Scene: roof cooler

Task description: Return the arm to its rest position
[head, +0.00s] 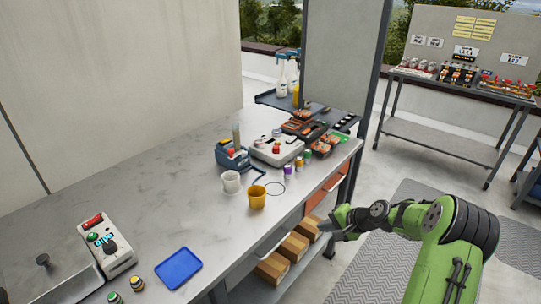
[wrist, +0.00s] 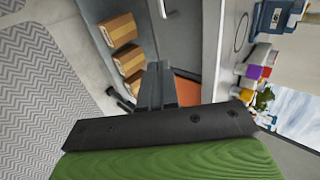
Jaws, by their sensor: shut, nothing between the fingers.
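My gripper (head: 333,226) is at the end of my green arm, at the right of the head view. It is beside the front edge of the workbench (head: 150,215), near the open shelf below the top. In the wrist view the dark fingers of my gripper (wrist: 157,85) are together with nothing between them. The gripper touches nothing that I can make out.
Cardboard boxes (head: 272,268) lie on the shelf under the bench, close to my gripper. A yellow cup (head: 257,197) and a white cup (head: 231,181) stand near the bench edge. A blue tray (head: 178,268) lies further left. The floor at the right is open.

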